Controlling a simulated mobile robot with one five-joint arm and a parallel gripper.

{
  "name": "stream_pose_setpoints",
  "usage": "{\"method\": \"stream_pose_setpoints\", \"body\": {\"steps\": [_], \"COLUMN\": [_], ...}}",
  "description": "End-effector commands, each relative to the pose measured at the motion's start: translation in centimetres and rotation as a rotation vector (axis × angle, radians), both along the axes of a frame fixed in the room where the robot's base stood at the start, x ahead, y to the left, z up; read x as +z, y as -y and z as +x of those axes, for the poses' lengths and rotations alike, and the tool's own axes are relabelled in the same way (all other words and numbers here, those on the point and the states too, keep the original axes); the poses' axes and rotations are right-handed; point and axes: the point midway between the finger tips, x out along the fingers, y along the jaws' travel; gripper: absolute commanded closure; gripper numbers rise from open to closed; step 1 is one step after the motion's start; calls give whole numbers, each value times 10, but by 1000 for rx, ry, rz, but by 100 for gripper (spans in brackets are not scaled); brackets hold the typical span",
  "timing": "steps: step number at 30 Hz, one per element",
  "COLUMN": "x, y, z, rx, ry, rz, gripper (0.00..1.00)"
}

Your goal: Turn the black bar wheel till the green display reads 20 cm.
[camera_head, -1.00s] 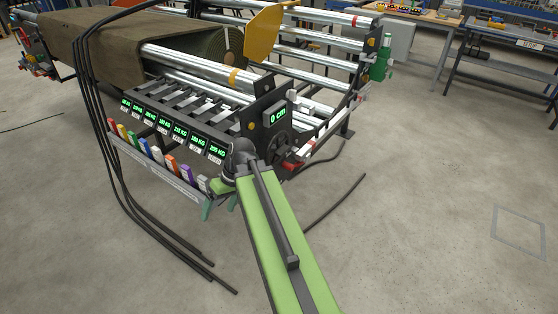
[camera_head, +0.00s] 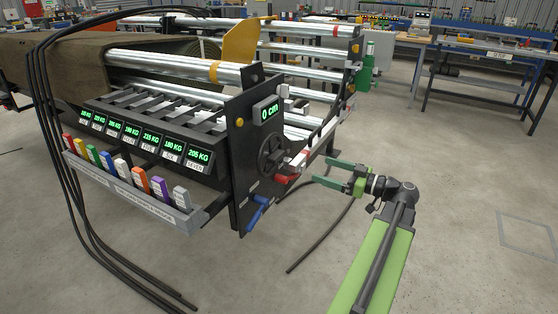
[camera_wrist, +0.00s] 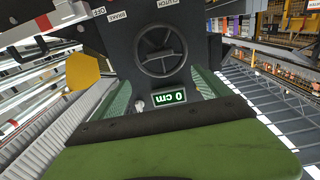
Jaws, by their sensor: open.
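The black bar wheel (camera_head: 272,153) is on the dark end plate of the roll machine. In the wrist view the wheel (camera_wrist: 160,50) shows as a round rim with crossing bars. The green display (camera_head: 268,110) above it reads 0 cm. In the wrist view the display (camera_wrist: 170,97) appears upside down. My gripper (camera_head: 320,170) is open and empty, to the right of the wheel and apart from it. In the wrist view its green fingers frame the display, with the wheel beyond.
A red handle (camera_head: 287,179) sits just below right of the wheel, and a blue handle (camera_head: 258,212) lower down. CLUTCH and BRAKE labels show in the wrist view. A black cable (camera_head: 322,235) lies on the floor below my gripper. Floor at right is clear.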

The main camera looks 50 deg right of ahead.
Motion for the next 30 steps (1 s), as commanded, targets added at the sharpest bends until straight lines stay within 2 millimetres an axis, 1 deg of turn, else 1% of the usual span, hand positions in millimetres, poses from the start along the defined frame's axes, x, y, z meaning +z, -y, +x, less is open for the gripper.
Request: {"method": "stream_pose_setpoints", "body": {"steps": [5, 12, 15, 18, 21, 24, 30], "x": [0, 0, 0, 0, 0, 0, 0], "y": [-11, -25, -31, -36, -39, -40, -42], "z": [38, 98, 121, 140, 153, 160, 163], "rx": [6, 7, 7, 6, 6, 3, 3], "ry": [-1, -2, -2, -3, -3, -3, -3], "rz": [2, 1, 1, 2, 2, 2, 2], "gripper": [13, 13, 13, 13, 13, 13, 13]}}
